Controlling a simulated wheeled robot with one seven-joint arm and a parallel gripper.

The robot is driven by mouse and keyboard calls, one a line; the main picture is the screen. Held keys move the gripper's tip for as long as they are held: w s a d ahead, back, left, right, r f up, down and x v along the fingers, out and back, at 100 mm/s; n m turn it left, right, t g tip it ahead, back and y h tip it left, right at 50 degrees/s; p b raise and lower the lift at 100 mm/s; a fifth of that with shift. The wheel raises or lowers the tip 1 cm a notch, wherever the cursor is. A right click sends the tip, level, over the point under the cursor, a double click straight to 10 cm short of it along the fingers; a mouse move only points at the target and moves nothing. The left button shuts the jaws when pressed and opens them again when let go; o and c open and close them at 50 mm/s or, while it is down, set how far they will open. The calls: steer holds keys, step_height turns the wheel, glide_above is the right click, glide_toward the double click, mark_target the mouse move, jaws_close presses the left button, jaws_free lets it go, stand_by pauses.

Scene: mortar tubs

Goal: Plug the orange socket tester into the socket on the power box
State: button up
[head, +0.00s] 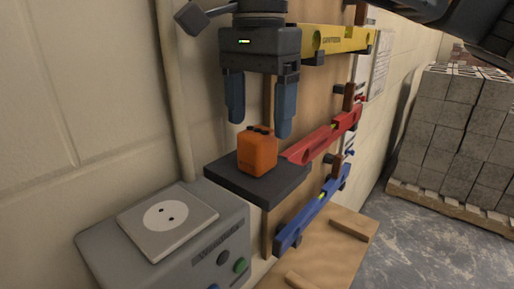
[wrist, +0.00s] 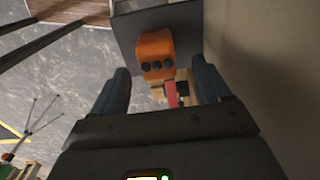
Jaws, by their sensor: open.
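The orange socket tester (head: 257,150) stands on a small dark shelf (head: 282,184) on the wall. It also shows in the wrist view (wrist: 155,52), with several dark round spots on the face towards my gripper. My gripper (head: 259,128) is open and points down above the tester, its two blue-grey fingers apart and nothing between them. In the wrist view the fingers (wrist: 161,88) lie either side of the tester's line, short of it. The grey power box (head: 232,232) is at the lower left in the head view. Its white socket plate (head: 170,243) has a round socket with two holes, facing up and empty.
Yellow (head: 345,39), red (head: 330,136) and blue (head: 312,208) spirit levels hang on a wooden board right of the shelf. A vertical pipe (head: 174,100) runs behind my gripper's left side. Grey blocks (head: 455,135) stand on a pallet at the right.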

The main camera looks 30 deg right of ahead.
mark_target(257, 131)
steer(key=shift+f, duration=0.2)
steer(key=shift+s+a+f+p, duration=0.1)
steer(key=shift+f+p, duration=0.1)
steer(key=shift+f, duration=1.05)
steer(key=shift+s+a+f+p, duration=0.1)
steer(key=shift+f+p, duration=0.1)
steer(key=shift+f, duration=1.05)
steer(key=shift+c, duration=0.4)
steer(key=c, duration=0.9)
